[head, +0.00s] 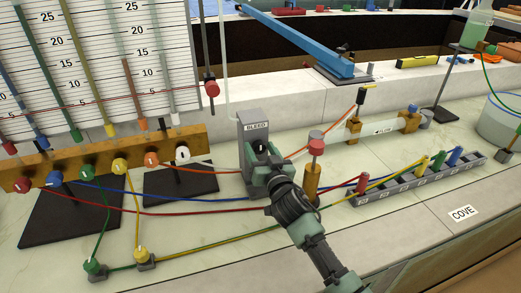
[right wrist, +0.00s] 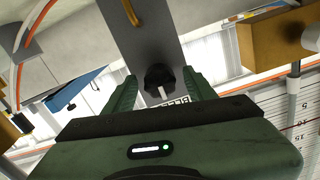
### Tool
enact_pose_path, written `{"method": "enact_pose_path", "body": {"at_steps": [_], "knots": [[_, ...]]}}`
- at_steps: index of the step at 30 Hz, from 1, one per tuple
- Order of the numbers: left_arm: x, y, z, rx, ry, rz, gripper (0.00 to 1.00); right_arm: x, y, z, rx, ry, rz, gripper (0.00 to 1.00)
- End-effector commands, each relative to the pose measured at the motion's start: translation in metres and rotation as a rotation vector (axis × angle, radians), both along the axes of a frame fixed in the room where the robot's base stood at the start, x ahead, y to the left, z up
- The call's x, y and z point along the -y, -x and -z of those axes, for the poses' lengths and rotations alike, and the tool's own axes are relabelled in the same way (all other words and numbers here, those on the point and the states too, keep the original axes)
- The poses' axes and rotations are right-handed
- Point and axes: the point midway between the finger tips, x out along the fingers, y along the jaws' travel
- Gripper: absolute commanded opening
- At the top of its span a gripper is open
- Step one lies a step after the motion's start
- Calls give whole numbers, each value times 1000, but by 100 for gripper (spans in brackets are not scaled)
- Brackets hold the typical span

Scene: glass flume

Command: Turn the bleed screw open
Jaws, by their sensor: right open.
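The bleed screw is a black knob (right wrist: 159,77) with a white pointer mark, on the face of a grey upright block (head: 252,130) labelled BLEED. In the head view the knob (head: 262,147) is partly hidden by my right gripper (head: 264,166), which is right in front of the block. In the right wrist view my right gripper (right wrist: 161,82) is open, with one green finger on each side of the knob. Gaps show between the fingers and the knob. My left gripper is in neither view.
A brass manifold (head: 105,160) with coloured knobs is to the left. Red, blue, orange and yellow tubes run around the block. A grey rack (head: 420,180) stands at the right.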

Motion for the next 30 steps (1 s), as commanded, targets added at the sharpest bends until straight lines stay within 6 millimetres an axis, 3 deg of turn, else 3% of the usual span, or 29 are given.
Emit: {"method": "enact_pose_path", "body": {"at_steps": [6,12,23,30], "knots": [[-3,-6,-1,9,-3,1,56,0,0,0,0,-1,0,53],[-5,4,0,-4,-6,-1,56,0,0,0,0,-1,0,0],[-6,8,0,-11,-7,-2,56,0,0,0,14,46,0,0],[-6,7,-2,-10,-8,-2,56,0,0,0,61,191,0,0]]}}
